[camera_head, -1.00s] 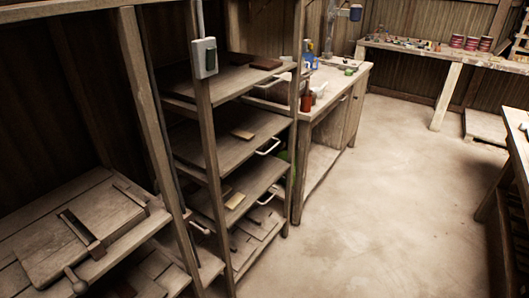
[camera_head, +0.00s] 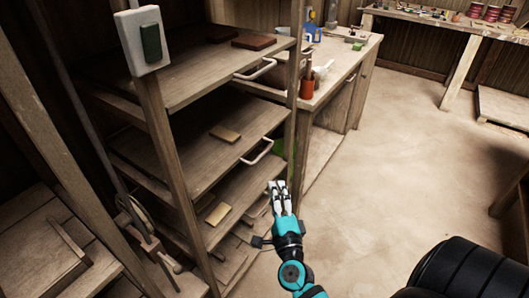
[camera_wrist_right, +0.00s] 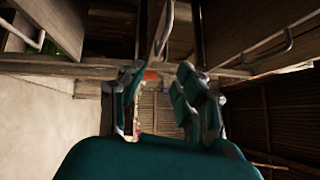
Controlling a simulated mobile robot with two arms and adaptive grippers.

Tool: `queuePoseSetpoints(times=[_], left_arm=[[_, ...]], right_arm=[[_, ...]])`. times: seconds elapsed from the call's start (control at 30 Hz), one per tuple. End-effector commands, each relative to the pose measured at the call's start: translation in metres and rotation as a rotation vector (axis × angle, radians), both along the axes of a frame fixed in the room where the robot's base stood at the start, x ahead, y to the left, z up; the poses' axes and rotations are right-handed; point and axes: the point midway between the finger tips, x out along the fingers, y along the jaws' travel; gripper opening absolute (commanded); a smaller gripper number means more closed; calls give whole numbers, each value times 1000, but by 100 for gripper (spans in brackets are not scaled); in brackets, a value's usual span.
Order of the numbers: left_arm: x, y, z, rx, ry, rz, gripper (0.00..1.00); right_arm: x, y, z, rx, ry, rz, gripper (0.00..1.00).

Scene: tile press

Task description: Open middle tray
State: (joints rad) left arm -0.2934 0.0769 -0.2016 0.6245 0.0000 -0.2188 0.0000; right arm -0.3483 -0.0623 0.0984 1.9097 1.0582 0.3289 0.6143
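A wooden rack holds several pull-out trays with pale metal handles. The middle tray (camera_head: 195,150) of those in view lies flat in the rack, a small tan block on it and a handle (camera_head: 258,152) at its front. My right gripper (camera_head: 279,190) is in front of the rack, below and right of that handle, close to the lower handle (camera_head: 258,208). In the right wrist view the fingers (camera_wrist_right: 160,100) are apart with nothing between them, and a handle (camera_wrist_right: 163,30) shows ahead of the gap. I cannot tell which tray that handle belongs to. My left gripper is not in view.
The upper tray (camera_head: 185,75) bears dark brown blocks. A switch box (camera_head: 143,40) is on the rack's front post. A workbench (camera_head: 345,75) with bottles stands behind the rack.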

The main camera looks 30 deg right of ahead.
Motion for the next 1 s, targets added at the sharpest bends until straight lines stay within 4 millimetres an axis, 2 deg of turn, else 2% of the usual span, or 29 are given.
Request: queuePoseSetpoints(times=[0.03,0.27,0.6,0.8,1.0], left_arm=[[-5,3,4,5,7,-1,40],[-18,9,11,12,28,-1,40],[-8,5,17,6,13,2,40],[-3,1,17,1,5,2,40],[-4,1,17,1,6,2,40]], right_arm=[[11,-4,6,-1,-4,-1,33],[58,-24,12,-5,-3,1,33],[118,-49,19,-5,0,2,33],[135,-56,21,-4,1,2,33],[138,-58,20,-4,4,3,33]])
